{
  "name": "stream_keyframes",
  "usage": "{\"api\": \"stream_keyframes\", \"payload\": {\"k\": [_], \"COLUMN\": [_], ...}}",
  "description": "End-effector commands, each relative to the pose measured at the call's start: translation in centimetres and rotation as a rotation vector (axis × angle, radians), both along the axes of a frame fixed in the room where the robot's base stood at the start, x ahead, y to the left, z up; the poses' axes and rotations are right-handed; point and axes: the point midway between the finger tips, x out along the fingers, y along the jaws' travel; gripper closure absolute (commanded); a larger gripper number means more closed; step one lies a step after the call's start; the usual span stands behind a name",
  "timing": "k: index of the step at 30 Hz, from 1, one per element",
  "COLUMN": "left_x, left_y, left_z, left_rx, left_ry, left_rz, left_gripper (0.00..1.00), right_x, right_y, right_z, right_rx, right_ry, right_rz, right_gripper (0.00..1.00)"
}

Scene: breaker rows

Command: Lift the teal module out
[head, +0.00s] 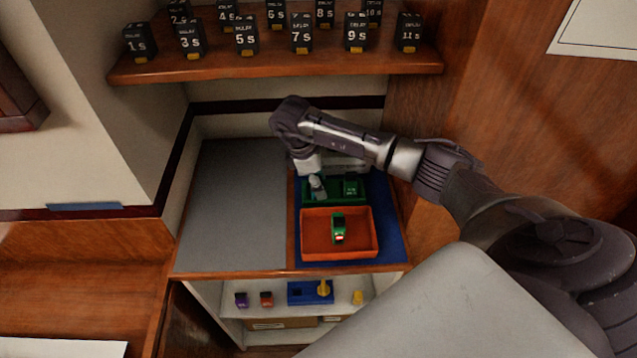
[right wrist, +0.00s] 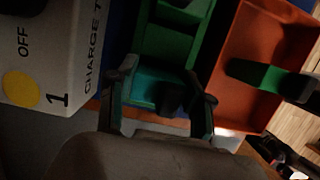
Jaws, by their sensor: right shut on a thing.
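My right gripper (head: 316,184) reaches down from above to the left part of the green rack (head: 333,198). In the right wrist view its two fingers are shut on the teal module (right wrist: 150,88), one on each side. The teal module lies against the green rack (right wrist: 172,46) in that view; I cannot tell whether it is still seated in its slot. In the head view the gripper hides it. Another green module (head: 351,186) stands at the rack's right side. My left gripper is not in view.
An orange tray (head: 308,251) with a green module (head: 338,229) lies just in front of the rack. A white box marked OFF (right wrist: 55,60) is close to the gripper's left in the wrist view. The grey surface (head: 230,215) at left is clear. A shelf (head: 275,66) of black delay blocks hangs above.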

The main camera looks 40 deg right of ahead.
Motion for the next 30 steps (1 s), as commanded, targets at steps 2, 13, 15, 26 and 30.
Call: {"api": "stream_keyframes", "payload": {"k": [2, 13, 15, 26, 30], "left_x": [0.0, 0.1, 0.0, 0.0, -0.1], "left_y": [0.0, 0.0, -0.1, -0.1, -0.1], "left_z": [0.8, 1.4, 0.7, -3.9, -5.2], "left_rx": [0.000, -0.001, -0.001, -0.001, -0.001], "left_ry": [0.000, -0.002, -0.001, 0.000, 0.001], "left_rz": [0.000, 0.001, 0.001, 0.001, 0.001], "left_gripper": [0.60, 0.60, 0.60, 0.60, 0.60], "right_x": [0.0, 1.7, 2.6, 7.6, 8.7], "right_y": [0.0, 2.8, 4.2, 12.4, 14.1], "right_z": [1.0, 3.0, 2.8, 2.6, 2.8], "right_rx": [-0.001, 0.003, 0.004, 0.000, 0.000], "right_ry": [-0.001, -0.003, -0.004, -0.003, -0.002], "right_rz": [-0.001, 0.003, 0.003, 0.002, -0.001], "right_gripper": [0.85, 0.85, 0.85, 0.85, 0.85]}}
